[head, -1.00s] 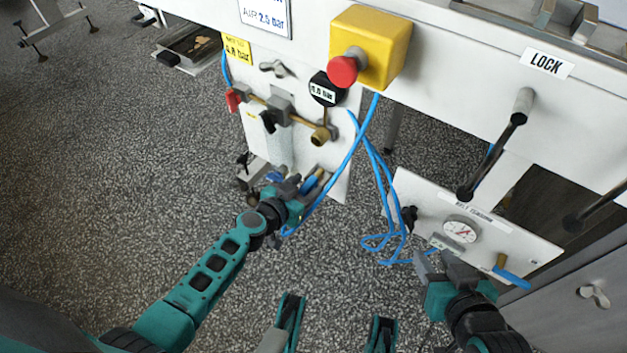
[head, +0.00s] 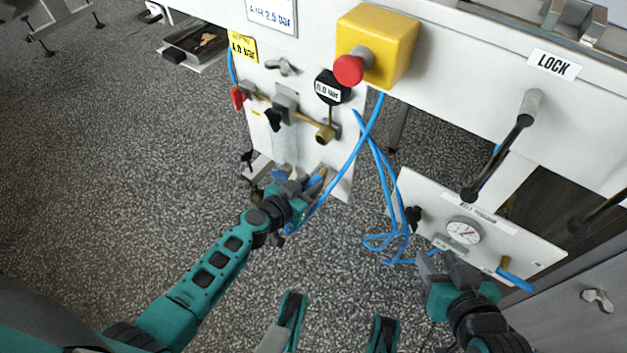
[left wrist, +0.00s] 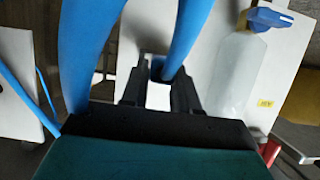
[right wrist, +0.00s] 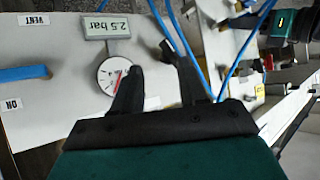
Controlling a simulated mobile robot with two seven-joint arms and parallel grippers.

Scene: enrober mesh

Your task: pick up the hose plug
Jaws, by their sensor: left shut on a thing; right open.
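The hose plug (head: 316,181) shows as a blue sleeve with a brassy end at the end of the blue hose, in front of the lower edge of the left panel. My left gripper (head: 299,184) is shut on it. In the left wrist view a small blue part of it (left wrist: 158,69) shows between the fingertips (left wrist: 157,75), and large blue hose loops (left wrist: 90,45) hide much of the rest. My right gripper (head: 434,259) is open, in front of the gauge panel. In the right wrist view its fingers (right wrist: 160,72) stand apart with nothing held between them.
The belt tension panel (head: 415,185) carries a gauge (head: 463,231) and a blue-handled valve (head: 515,281). A translucent bottle (left wrist: 238,75) hangs beside my left gripper. Blue hose (head: 385,190) dangles between the panels. A yellow box with a red button (head: 350,69) is above. The floor at left is open.

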